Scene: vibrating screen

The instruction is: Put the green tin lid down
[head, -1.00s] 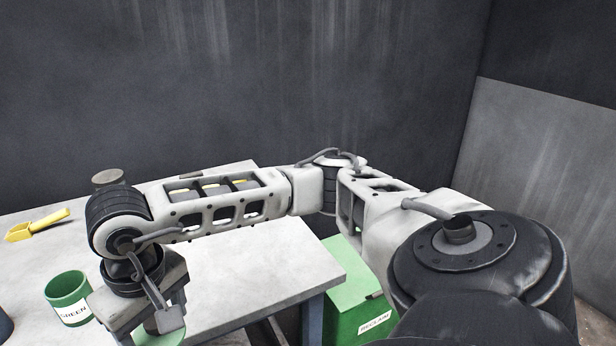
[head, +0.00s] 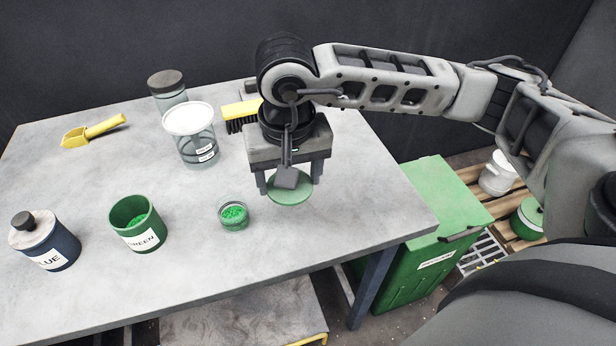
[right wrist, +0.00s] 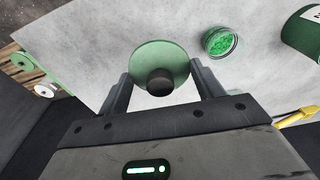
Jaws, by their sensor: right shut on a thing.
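My right gripper (head: 289,184) is shut on the green tin lid (head: 289,192), a flat pale-green disc with a dark knob. In the right wrist view the lid (right wrist: 150,58) and its knob (right wrist: 160,82) sit between the two fingers. The lid is level over the right part of the table; I cannot tell whether it touches the top. The green tin (head: 139,228), labelled GREEN, stands open to the left with green grains inside. My left gripper is not in view.
A small glass dish of green grains (head: 234,216) stands just left of the lid. Behind are a white-lidded jar (head: 197,146) and a yellow brush (head: 240,110). A blue tin (head: 45,243) and yellow scoop (head: 92,131) are left. The table front right (head: 350,235) is bare.

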